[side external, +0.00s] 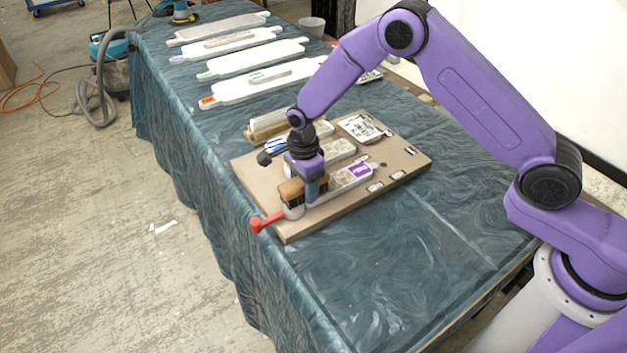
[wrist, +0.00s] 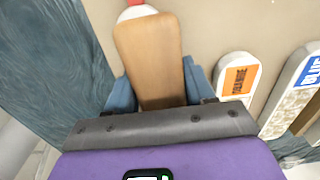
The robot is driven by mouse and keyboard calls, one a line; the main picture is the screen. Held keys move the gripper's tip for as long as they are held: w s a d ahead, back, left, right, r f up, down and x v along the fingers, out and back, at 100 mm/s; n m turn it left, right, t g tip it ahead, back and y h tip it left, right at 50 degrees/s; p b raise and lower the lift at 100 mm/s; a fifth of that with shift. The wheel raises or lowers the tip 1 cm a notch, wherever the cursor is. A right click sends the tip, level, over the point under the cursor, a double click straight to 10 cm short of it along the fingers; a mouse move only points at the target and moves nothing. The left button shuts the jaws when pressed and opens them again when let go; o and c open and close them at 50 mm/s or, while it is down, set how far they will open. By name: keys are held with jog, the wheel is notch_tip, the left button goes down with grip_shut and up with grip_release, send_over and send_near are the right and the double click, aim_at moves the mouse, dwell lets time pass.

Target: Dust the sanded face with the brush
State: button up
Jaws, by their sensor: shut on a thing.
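My gripper (side external: 312,192) points down over the front left part of a tan board (side external: 284,229). Its blue fingers (wrist: 154,92) are shut on the brown wooden block of the brush (wrist: 148,50). The brush's brown block (side external: 290,191) also shows in the side view. A purple-labelled relief piece (side external: 348,180) with a mottled grey face lies on the board, just right of the gripper. Its left end is hidden by the gripper and brush. I cannot tell which face is sanded, or whether the bristles touch one.
A red-handled thing (side external: 264,222) with a whitish head sits at the board's left edge, by the brush. Orange-labelled (wrist: 238,78) and blue-labelled (wrist: 308,75) pieces lie to the right in the wrist view. Several white panels (side external: 262,81) lie farther back. The table front (side external: 385,260) is clear.

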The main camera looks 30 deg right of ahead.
jog(key=shift+r, duration=4.05)
